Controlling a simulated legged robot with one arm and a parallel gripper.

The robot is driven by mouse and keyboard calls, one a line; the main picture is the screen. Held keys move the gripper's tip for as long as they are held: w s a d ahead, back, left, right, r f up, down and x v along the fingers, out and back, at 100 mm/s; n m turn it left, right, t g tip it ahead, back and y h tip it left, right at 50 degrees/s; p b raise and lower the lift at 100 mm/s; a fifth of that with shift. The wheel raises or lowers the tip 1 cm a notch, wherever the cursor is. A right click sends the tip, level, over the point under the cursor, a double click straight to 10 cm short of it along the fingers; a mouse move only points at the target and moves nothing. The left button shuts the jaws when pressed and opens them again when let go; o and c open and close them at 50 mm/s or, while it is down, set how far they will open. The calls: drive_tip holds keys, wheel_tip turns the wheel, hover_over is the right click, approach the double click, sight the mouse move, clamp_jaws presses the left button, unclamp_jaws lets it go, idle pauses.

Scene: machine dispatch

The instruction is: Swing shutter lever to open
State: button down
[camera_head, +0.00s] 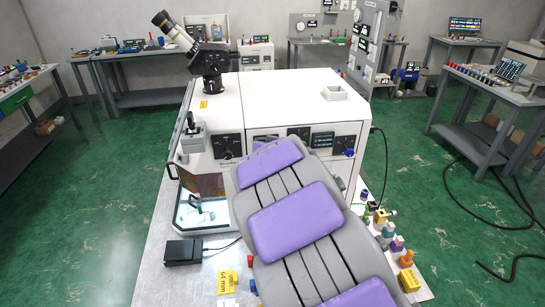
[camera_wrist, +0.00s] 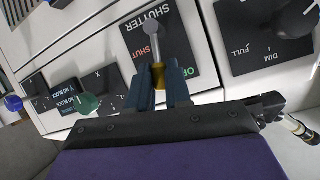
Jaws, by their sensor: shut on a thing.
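The shutter lever (camera_wrist: 156,48) shows in the wrist view as a grey rod on a black SHUTTER panel (camera_wrist: 128,36). Its round metal end is at the top, and its yellow tip points down the picture. The lever lies between a red label, partly covered, on its left and a green label, partly covered, on its right. My gripper (camera_wrist: 159,79) is shut on the yellow tip, one dark finger on each side. In the head view my grey and purple arm hides the gripper and the lever.
The white machine (camera_head: 290,95) carries a microscope (camera_head: 210,60) on top. A black DIM/FULL dial panel (camera_wrist: 262,40) is right of the shutter panel in the wrist view. A green knob (camera_wrist: 86,103) and a blue knob (camera_wrist: 13,103) are left. Small coloured parts (camera_head: 383,218) stand right of my arm.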

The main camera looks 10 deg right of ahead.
drive_tip(key=shift+a+f+n+h+b, duration=0.1)
drive_tip(key=shift+a+n+h+b, duration=0.5)
drive_tip(key=shift+b, duration=0.35)
drive_tip(key=c, duration=1.1)
unclamp_jaws()
drive_tip(key=shift+w+a, duration=0.1)
drive_tip(key=shift+a, duration=0.05)
drive_tip(key=shift+o, duration=0.2)
drive_tip(key=shift+r, duration=0.2)
